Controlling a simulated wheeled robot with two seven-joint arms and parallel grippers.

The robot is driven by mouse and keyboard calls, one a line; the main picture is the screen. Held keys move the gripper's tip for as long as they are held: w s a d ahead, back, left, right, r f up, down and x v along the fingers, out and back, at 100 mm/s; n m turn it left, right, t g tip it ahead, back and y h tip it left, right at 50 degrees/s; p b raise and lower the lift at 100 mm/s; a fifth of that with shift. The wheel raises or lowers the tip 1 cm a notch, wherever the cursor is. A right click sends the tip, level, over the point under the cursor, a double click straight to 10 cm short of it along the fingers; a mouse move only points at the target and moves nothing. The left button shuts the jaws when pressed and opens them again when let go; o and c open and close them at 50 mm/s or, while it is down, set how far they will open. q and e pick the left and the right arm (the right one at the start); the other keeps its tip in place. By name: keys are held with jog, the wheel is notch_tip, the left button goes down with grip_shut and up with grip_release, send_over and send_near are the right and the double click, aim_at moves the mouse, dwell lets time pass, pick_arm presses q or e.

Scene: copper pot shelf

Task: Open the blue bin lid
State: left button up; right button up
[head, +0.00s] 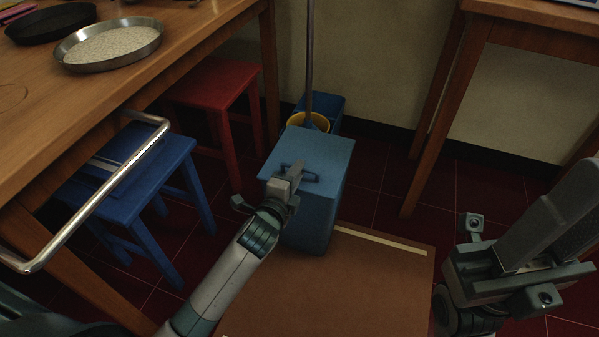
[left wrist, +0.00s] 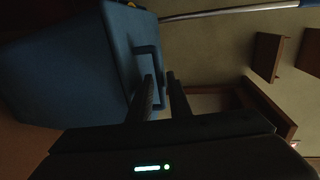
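The blue bin (head: 318,222) stands on the floor in the middle of the head view, its flat blue lid (head: 325,150) shut. A dark blue loop handle (head: 312,179) sits on top of the lid; it also shows in the left wrist view (left wrist: 137,62). My left gripper (head: 291,172) is at this handle. In the left wrist view its two dark fingers (left wrist: 163,92) are apart, with the handle's outer bar close to them. I cannot tell whether they touch it. My right gripper (head: 530,250) is at the right, far from the bin; its fingers are not clear.
A brown box-like surface (head: 350,290) lies in front of the bin. Behind the bin are a blue bucket (head: 333,107) with a yellow part and a tall pole (head: 309,60). A blue stool (head: 125,200), a red stool (head: 215,85) and a wooden table (head: 190,45) stand left.

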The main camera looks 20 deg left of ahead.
pick_arm(q)
jog(key=shift+w+f, duration=0.2)
jog(key=shift+w, duration=0.8)
jog(key=shift+c, duration=0.7)
grip_shut()
